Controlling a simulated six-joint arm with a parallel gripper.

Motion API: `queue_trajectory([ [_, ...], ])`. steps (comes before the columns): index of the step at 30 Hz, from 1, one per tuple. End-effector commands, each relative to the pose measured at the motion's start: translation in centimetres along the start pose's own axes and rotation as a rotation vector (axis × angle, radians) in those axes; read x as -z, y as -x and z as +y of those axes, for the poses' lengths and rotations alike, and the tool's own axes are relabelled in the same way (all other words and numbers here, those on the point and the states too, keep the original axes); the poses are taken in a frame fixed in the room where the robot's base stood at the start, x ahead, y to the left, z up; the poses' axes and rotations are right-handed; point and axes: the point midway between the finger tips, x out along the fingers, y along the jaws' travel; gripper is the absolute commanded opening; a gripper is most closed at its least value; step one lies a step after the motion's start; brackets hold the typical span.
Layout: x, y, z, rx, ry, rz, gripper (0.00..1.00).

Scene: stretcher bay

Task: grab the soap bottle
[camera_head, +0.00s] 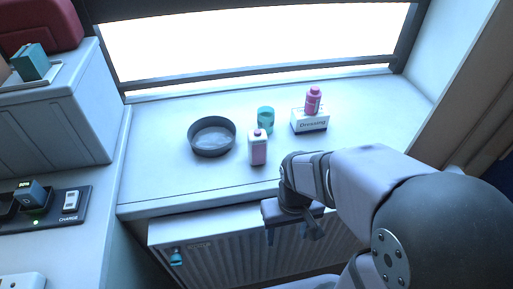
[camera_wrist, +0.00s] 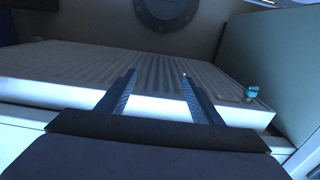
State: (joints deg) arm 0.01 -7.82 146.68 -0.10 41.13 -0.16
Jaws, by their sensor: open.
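A second, deeper pink bottle (camera_head: 313,99) stands on a white box marked "Dressing" (camera_head: 310,122), farther right. My gripper (camera_head: 292,234) is in front of the sill and lower, over the radiator, right of the pale pink bottle and apart from it. In the wrist view my gripper (camera_wrist: 156,77) is open with nothing between its fingers; neither bottle shows there.
A teal cup (camera_head: 265,115) stands just behind the pale pink bottle. A dark round bowl (camera_head: 212,150) is to its left. The radiator (camera_head: 215,255) with a teal valve (camera_head: 176,257) is below the sill (camera_head: 160,185). The sill's front strip beside the bottle is clear.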

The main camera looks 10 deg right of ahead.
Motion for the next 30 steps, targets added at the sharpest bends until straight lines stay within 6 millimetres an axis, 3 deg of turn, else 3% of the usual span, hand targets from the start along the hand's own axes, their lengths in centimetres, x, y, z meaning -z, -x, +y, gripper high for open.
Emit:
queue_trajectory([
  [13,0.0,0.0,0.0,0.0,0.0,0.0,0.6],
  [15,0.0,0.0,0.0,0.0,0.0,0.0,0.69],
  [23,0.0,0.0,0.0,0.0,0.0,0.001,0.69],
  [26,0.4,-0.3,0.0,0.001,0.0,0.014,0.69],
  [30,2.5,-1.3,-0.2,0.004,0.002,0.086,0.69],
])
